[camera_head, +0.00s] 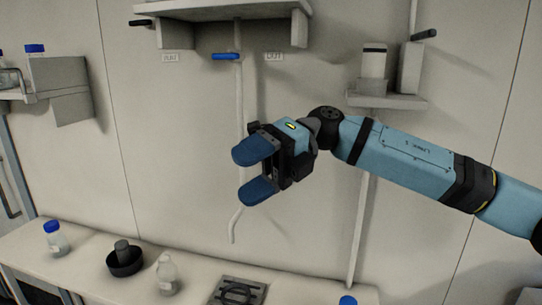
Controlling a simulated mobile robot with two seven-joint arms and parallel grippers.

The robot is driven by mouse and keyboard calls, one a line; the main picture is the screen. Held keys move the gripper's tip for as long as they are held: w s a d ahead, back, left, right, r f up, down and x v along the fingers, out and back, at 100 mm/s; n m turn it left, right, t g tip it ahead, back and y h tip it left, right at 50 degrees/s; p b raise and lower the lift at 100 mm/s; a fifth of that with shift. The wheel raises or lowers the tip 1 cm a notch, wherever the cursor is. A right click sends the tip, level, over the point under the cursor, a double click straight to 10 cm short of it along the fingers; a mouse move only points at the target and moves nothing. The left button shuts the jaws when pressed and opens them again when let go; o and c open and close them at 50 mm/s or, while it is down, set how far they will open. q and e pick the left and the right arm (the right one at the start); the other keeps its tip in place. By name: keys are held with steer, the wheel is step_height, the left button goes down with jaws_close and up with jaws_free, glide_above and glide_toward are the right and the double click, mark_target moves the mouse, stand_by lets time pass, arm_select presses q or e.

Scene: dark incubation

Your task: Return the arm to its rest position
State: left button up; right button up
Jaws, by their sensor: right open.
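My right gripper (256,172) is raised in the middle of the head view, in front of the wall. Its two blue fingers are apart and nothing is between them. Its blue arm (400,158) comes in from the right edge, stretched out above the bench. My left gripper is not in view.
The bench (75,272) below holds a blue-capped bottle (54,240), a black dish (125,262), a clear bottle (167,276) and a metal plate (238,292). A shelf (388,101) with containers is behind the arm. An overhead shelf (220,10) is above the gripper.

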step_height(320, 180, down, 10)
steer(key=w+a+m+t+y, duration=0.2)
steer(key=m+t+y, duration=0.4)
steer(key=m+y, duration=0.55)
steer(key=w+d+f+m+t+h, duration=0.1)
steer(key=d+f+m+t+h, duration=0.4)
steer(key=f+m+t, duration=0.6)
steer(key=d+f+m+t+h, duration=0.4)
steer(key=d+f+m+t, duration=0.1)
steer(key=f+m+t, duration=0.7)
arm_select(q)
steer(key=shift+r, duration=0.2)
arm_select(e)
steer(key=s+d+f+m+g+h, duration=0.4)
steer(key=s+d+f, duration=0.3)
steer(key=s+f, duration=0.4)
steer(key=s+d+f+m+g+h, duration=0.4)
steer(key=s+f, duration=0.6)
steer(key=f, duration=0.5)
steer(key=d+m+h, duration=0.2)
steer(key=d+h, duration=0.1)
steer(key=d, duration=0.1)
steer(key=shift+s+d+g, duration=0.15)
steer(key=shift+s+g, duration=0.2)
steer(key=shift+g, duration=0.05)
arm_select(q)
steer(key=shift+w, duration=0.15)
